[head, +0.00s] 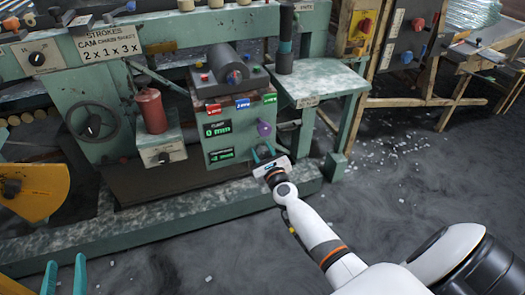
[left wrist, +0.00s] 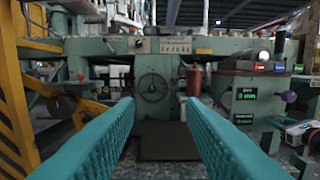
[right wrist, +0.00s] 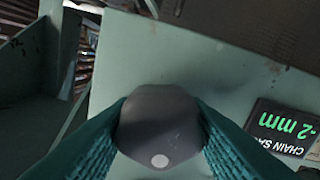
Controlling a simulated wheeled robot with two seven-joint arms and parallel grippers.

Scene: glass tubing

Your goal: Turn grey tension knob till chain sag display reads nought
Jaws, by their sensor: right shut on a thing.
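The grey tension knob (right wrist: 160,125) has a faceted rim and a pale dot near its lower edge in the right wrist view. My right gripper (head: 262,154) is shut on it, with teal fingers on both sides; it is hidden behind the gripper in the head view. The chain sag display (right wrist: 285,128) beside it reads -2 mm in green. The same display shows small in the head view (head: 220,155). My left gripper (head: 65,278) is open and empty at the lower left, its fingers wide apart in the left wrist view.
Above the chain sag display, another display (head: 216,129) reads 0 mm. A purple knob (head: 264,129) sits just above my right gripper. A handwheel (head: 92,126), red cylinder (head: 150,110) and yellow part (head: 35,192) stand to the left.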

